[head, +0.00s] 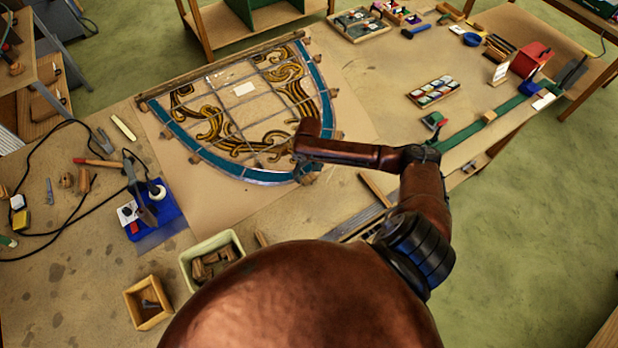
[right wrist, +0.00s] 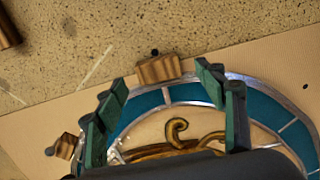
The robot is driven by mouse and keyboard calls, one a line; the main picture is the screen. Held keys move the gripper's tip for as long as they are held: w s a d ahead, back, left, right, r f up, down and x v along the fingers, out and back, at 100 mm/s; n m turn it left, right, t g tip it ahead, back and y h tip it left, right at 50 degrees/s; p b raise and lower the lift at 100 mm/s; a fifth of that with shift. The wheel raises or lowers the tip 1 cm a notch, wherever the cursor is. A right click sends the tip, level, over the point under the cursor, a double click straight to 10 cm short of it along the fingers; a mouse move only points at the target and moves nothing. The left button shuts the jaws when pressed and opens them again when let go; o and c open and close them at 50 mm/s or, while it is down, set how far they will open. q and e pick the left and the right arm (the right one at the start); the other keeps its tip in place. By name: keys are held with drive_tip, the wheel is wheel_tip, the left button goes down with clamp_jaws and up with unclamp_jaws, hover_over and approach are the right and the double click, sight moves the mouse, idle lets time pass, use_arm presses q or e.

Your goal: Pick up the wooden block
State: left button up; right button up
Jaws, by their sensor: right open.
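My right arm reaches over the lower right edge of the leaded panel (head: 240,110), a shield shape with a teal border and golden scrolls. In the right wrist view my right gripper (right wrist: 161,76) has its green fingers spread wide, with nothing held. A small wooden block (right wrist: 158,69) lies beyond the fingertips, roughly between them in the picture, against the panel's rim. Another wooden block (right wrist: 65,145) sits at the rim to the left. In the head view the gripper's fingers are hidden under the arm. My left gripper is not in view.
A green tub of wood pieces (head: 212,258) and a small wooden box (head: 147,302) stand near the front. A blue-based tool (head: 158,215) and cables lie left. A tray of coloured pieces (head: 434,91) and a green strip (head: 485,122) lie right.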

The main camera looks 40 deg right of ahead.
sight(309, 179)
wheel_tip(309, 179, down, 2)
drive_tip(key=shift+w+f, duration=0.1)
drive_tip(key=shift+f, duration=0.05)
drive_tip(key=shift+d+f, duration=0.1)
drive_tip(key=shift+f, duration=0.1)
drive_tip(key=shift+c, duration=1.1)
drive_tip(key=c, duration=0.6)
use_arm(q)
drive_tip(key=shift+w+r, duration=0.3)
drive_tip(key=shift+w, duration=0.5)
use_arm(e)
drive_tip(key=shift+c, duration=1)
